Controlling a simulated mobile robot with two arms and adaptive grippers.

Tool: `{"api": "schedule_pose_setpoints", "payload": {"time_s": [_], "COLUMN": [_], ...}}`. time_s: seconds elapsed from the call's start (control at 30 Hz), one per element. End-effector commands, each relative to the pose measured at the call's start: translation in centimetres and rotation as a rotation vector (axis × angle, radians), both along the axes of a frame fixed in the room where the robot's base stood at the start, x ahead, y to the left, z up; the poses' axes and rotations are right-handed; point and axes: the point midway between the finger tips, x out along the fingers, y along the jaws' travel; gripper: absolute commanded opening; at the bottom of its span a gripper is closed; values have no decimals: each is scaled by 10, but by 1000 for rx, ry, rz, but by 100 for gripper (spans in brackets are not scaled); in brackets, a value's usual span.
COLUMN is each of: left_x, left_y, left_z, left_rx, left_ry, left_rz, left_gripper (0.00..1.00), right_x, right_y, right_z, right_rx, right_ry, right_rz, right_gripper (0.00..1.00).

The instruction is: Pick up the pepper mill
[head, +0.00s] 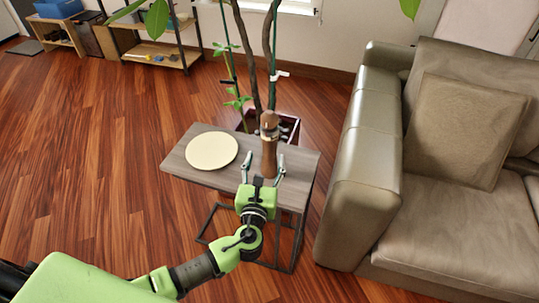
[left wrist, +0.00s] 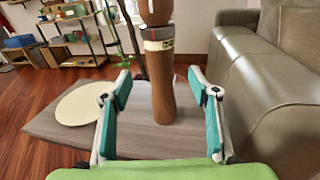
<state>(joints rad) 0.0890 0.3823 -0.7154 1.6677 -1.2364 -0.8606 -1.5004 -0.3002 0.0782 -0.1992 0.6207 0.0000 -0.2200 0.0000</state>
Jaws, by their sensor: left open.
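The brown wooden pepper mill (head: 269,156) stands upright on a small grey side table (head: 302,160), to the right of a round cream plate (head: 212,151). My left gripper (head: 264,168) is open at the front side of the mill. In the left wrist view, the mill (left wrist: 160,85) rises between and beyond the two spread fingers of my left gripper (left wrist: 162,84), with clear gaps on both sides. Its top is cut off by that view's upper edge. The plate (left wrist: 90,105) is left of the fingers. My right gripper is not in view.
A grey-brown leather sofa (head: 363,160) stands close to the table's right side. A potted plant (head: 289,127) rises just behind the table. Shelves (head: 155,55) stand at the back left. The wooden floor to the left is clear.

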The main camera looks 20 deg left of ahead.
Motion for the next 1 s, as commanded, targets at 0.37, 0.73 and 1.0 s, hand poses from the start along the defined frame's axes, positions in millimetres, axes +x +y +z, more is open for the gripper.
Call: {"api": "schedule_pose_setpoints", "payload": {"time_s": [0.37, 0.73, 1.0], "left_x": [44, 90, 93], "left_y": [7, 15, 16], "left_z": [-2, 0, 0], "left_rx": [-3, -2, -3], "left_ry": [1, 2, 2], "left_rz": [0, 1, 0], "left_gripper": [55, 55, 55], "right_x": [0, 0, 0], "right_y": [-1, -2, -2], "right_z": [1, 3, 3], "right_rx": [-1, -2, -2], "right_ry": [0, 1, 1], "right_rz": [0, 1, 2], "right_gripper": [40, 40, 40]}}
